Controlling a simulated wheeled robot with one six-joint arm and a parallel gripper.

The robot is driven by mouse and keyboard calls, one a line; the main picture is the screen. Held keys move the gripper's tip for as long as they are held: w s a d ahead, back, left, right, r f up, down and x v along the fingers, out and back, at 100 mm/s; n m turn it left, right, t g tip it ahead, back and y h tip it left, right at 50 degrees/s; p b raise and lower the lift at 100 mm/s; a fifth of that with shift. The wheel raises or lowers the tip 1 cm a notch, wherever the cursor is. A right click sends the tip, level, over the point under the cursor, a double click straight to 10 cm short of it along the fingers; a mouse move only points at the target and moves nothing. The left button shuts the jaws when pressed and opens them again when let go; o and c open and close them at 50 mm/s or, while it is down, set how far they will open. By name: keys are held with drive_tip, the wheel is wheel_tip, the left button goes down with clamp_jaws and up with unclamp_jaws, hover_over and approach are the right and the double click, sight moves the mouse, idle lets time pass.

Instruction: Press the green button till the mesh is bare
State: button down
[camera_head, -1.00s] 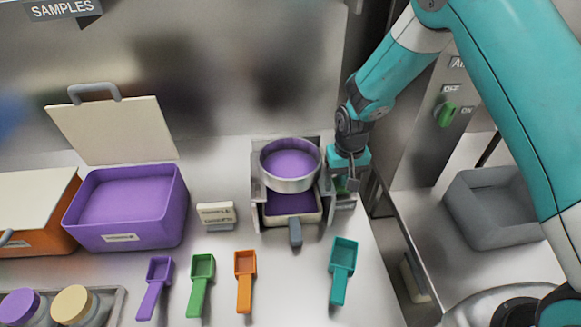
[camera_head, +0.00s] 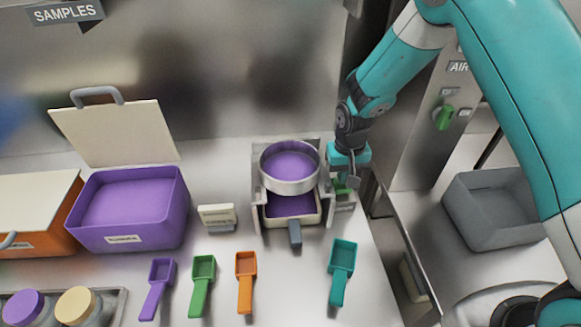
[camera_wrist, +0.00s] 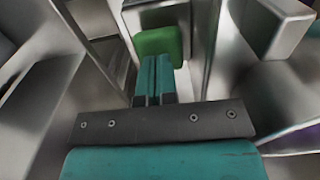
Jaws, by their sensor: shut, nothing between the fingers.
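The green button (camera_head: 342,189) is on the right side of the sieve stand, just below my gripper (camera_head: 346,180). In the wrist view the button (camera_wrist: 158,42) shows right at the tips of my shut, empty teal fingers (camera_wrist: 154,62). I cannot tell whether they press it. The round metal sieve (camera_head: 291,185) sits in the stand (camera_head: 257,212). Purple powder (camera_head: 290,164) covers its floor, and no bare mesh shows. A cream pan (camera_head: 281,221) with a grey handle sits below it, with purple powder inside.
Purple (camera_head: 160,225), green (camera_head: 198,297), orange (camera_head: 244,294) and teal (camera_head: 337,290) scoops lie in front. An open purple bin (camera_head: 158,229) stands left, beside a small sign (camera_head: 216,213). A grey bin (camera_head: 480,231) and a green AIR knob (camera_head: 444,118) are at right.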

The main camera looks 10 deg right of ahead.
drive_tip(key=shift+f+b, duration=0.6)
drive_tip(key=shift+f, duration=0.4)
drive_tip(key=shift+r+p, duration=0.75)
drive_tip(key=shift+r, duration=0.35)
drive_tip(key=shift+r, duration=0.15)
wheel_tip(320, 180, up, 6)
drive_tip(key=p, duration=0.4)
drive_tip(key=shift+f, duration=0.2)
drive_tip(key=shift+r, duration=0.1)
